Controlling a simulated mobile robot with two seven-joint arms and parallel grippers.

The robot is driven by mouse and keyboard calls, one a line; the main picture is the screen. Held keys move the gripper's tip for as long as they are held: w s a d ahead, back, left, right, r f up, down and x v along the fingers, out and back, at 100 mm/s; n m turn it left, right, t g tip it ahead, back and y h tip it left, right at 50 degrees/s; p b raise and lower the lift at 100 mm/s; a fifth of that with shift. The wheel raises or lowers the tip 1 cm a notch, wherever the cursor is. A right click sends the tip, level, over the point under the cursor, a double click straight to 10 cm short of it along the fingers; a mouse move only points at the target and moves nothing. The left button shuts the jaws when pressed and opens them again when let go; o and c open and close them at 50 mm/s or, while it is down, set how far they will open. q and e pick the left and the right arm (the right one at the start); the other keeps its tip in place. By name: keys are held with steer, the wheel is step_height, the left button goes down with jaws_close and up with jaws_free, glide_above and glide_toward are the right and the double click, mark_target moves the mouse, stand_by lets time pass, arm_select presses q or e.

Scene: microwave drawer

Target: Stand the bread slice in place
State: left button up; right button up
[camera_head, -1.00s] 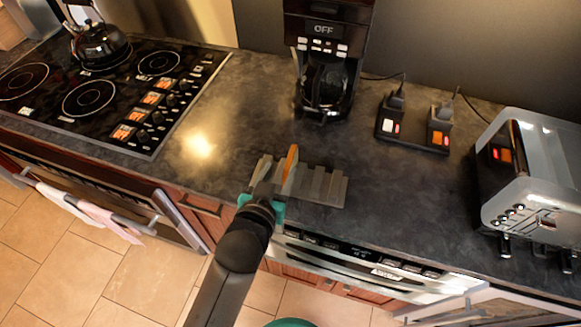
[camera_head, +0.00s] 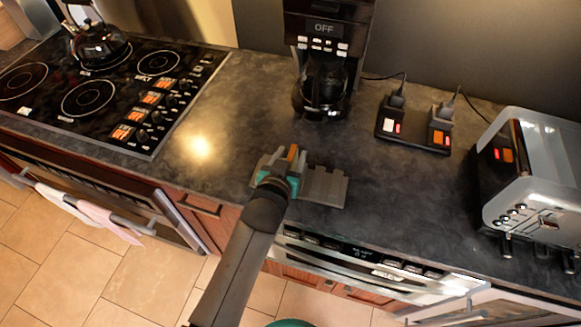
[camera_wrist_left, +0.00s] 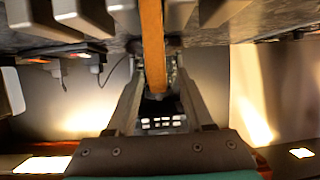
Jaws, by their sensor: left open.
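The bread slice (camera_head: 292,153) is a thin orange-brown piece standing on edge in the grey slotted rack (camera_head: 328,187), toward the rack's left part. My left gripper (camera_head: 284,165) is at the slice from the front side and hides its lower part in the head view. In the left wrist view the slice (camera_wrist_left: 152,45) is an upright strip between the two open fingers, with a gap beside it. Rack dividers (camera_wrist_left: 92,14) rise on both sides there. Whether the slice is fully seated in its slot cannot be told. My right gripper is not in view.
The rack stands near the counter's front edge. A coffee maker (camera_head: 324,85) stands behind it, and a black switch unit (camera_head: 413,135) lies at back right. A toaster (camera_head: 540,170) is at the right, a stove (camera_head: 100,95) at the left. The counter left of the rack is clear.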

arm_select(q)
jaws_close()
stand_by(0.3)
stand_by(0.3)
